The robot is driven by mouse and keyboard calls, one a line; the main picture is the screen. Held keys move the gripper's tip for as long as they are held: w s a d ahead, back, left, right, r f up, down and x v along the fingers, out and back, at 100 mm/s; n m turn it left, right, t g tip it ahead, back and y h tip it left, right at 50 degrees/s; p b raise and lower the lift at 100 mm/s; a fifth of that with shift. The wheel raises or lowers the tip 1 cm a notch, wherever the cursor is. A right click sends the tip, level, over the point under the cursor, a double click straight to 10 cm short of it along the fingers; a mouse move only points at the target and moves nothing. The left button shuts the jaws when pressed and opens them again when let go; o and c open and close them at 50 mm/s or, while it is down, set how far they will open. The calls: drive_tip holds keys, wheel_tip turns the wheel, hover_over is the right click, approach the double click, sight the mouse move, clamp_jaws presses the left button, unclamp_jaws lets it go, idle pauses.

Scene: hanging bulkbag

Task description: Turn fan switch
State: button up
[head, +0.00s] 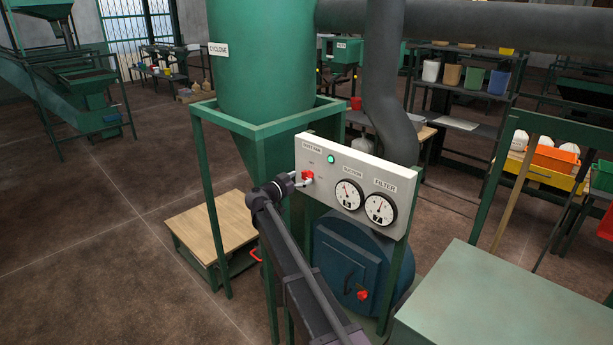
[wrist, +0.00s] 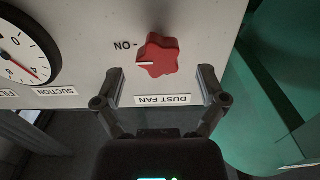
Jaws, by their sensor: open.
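The fan switch is a red lobed knob (head: 308,175) on the pale control panel (head: 368,171), under a "DUST FAN" label. In the wrist view the panel is upside down. There the knob (wrist: 160,54) shows a white pointer line directed to the left, a little off the tick beside "ON" (wrist: 125,46). My gripper (head: 300,181) is in front of the panel at the knob. In the wrist view my gripper (wrist: 160,84) is open, one finger on each side of the label (wrist: 163,99), with the knob just beyond the fingertips. I see no contact with the knob.
A green lamp (head: 331,159) is lit on the panel, left of the suction gauge (head: 349,195) and filter gauge (head: 380,208). A blue round vessel (head: 345,262) with a red knob stands below. Green frame posts and the cyclone (head: 262,60) are close by on the left.

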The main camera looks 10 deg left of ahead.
sight(305, 175)
drive_tip(key=shift+x, duration=1.55)
drive_tip(key=c, duration=1.2)
